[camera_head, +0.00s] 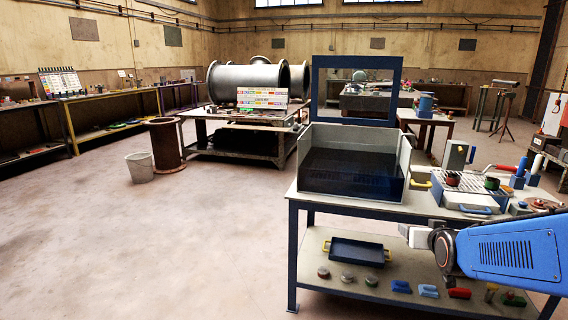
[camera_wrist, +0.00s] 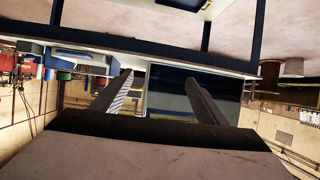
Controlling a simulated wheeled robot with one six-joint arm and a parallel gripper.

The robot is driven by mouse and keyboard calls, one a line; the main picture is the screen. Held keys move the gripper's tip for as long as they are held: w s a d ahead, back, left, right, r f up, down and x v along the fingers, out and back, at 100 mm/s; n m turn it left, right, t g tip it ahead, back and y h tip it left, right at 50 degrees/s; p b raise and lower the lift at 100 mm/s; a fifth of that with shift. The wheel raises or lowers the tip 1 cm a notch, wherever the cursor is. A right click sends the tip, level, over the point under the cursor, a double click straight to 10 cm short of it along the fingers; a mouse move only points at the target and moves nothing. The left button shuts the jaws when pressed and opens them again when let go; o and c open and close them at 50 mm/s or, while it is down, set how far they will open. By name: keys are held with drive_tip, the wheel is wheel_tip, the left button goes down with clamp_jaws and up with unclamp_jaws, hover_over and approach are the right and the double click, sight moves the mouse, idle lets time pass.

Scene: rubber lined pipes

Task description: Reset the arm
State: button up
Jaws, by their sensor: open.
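My arm (camera_head: 510,250) is blue and reaches in from the right edge in the head view. It is in front of the blue-framed workbench (camera_head: 300,212), near the front edge of its top. My gripper (camera_head: 408,232) points left there, and its fingers are small in that view. In the wrist view my gripper (camera_wrist: 158,80) shows two dark fingers spread apart with nothing between them. The wrist view is upside down, with the bench and floor in its upper part. No object is held.
A grey open box with a dark inside (camera_head: 352,172) stands on the bench, its framed lid raised. Several tools and a grill-like tray (camera_head: 465,187) lie right of it. The lower shelf holds a blue tray (camera_head: 345,250).

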drive_tip(key=s+a+f+n+g+y, duration=0.1)
drive_tip(key=s+a+g, duration=0.3)
drive_tip(key=s, duration=1)
drive_tip(key=s+a+f+n+g+y, duration=0.1)
drive_tip(key=s+a+g, duration=0.3)
drive_tip(key=s, duration=1)
drive_tip(key=shift+s+a+f, duration=0.15)
drive_tip(key=shift+a+f, duration=0.25)
drive_tip(key=shift+a, duration=0.6)
